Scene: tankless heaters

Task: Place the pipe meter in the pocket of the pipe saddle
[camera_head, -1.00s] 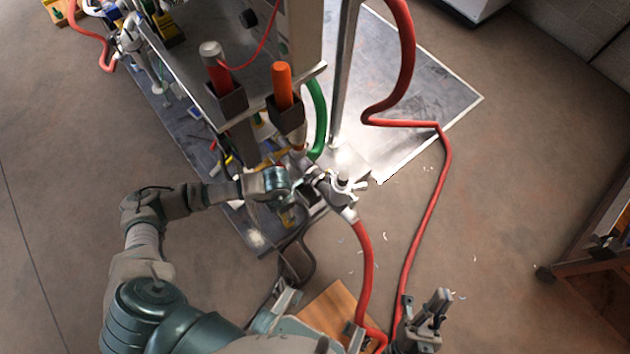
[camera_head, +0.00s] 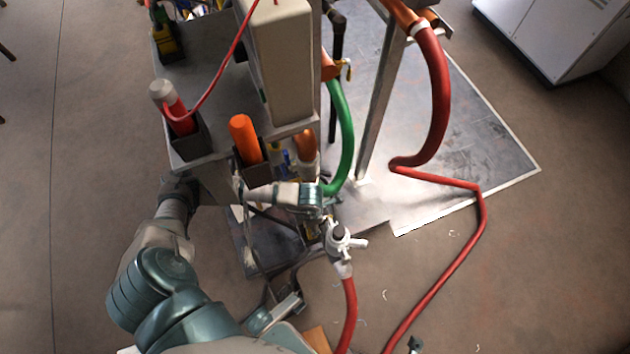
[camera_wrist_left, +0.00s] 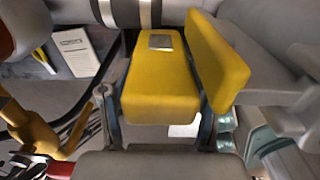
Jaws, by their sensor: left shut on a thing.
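In the left wrist view my left gripper (camera_wrist_left: 160,118) is shut on a yellow boxy block (camera_wrist_left: 155,85) with a small metal plate on its face. I take this block to be the pipe meter. In the head view my left wrist (camera_head: 312,197) is beside the cart's lower front corner, close to a grey-white fitting on a red hose; the held block is mostly hidden there. I cannot tell for sure which part is the pipe saddle or its pocket. Only a tip of my right gripper (camera_head: 415,345) shows at the bottom edge.
Dark holders on the cart edge carry a red cylinder (camera_head: 180,115) and an orange cylinder (camera_head: 245,140). A green hose (camera_head: 343,135) and red hoses (camera_head: 440,245) run nearby. The grey fitting (camera_head: 338,243) stands close to my wrist.

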